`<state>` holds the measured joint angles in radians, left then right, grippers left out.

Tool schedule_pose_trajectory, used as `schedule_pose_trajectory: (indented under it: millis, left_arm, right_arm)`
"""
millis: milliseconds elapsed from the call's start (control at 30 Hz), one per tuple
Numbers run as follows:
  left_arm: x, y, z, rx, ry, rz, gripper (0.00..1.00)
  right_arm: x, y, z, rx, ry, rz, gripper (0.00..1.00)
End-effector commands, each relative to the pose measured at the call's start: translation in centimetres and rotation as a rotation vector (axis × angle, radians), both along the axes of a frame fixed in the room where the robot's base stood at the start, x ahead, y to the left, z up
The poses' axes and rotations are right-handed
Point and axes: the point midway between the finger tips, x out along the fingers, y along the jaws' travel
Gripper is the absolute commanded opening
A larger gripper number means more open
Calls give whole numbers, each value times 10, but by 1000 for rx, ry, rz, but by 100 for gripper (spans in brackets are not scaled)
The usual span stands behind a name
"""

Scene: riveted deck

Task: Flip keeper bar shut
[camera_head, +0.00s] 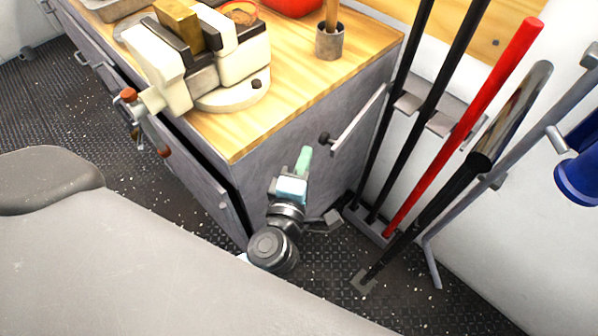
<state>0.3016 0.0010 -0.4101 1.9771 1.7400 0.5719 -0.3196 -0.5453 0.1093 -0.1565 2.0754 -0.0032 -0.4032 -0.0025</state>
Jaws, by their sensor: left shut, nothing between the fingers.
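A slim pale grey bar (358,118), which looks like the keeper bar, slants along the cabinet's end face, beside the tool rack. A dark round knob (324,138) sits at its lower left end; I cannot tell whether they are joined. My left gripper (304,160) comes up from below in front of the end face, its pale green fingers shut and empty. The fingertips are just below and left of the knob, and I see no clear contact. My right gripper is not in view.
The wooden-topped cabinet (290,95) carries a vise (215,60) and a cup (330,42). A partly open drawer (190,165) juts out at its left. Long tools, including a red-handled one (465,125), stand in a rack close right. A blue object (580,170) hangs far right.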

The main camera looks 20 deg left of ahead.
Motion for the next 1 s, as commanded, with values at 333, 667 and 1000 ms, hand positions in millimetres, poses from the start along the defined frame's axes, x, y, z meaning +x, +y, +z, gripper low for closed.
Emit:
schedule_pose_trajectory:
  millis: [333, 667, 1000]
  left_arm:
    - [35, 6, 0, -1, 1, 0, 0]
    - [37, 6, 0, -1, 1, 0, 0]
    - [37, 5, 0, -2, 1, 8, 0]
  right_arm:
    - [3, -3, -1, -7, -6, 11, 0]
    - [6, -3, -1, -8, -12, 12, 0]
    - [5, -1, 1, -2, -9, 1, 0]
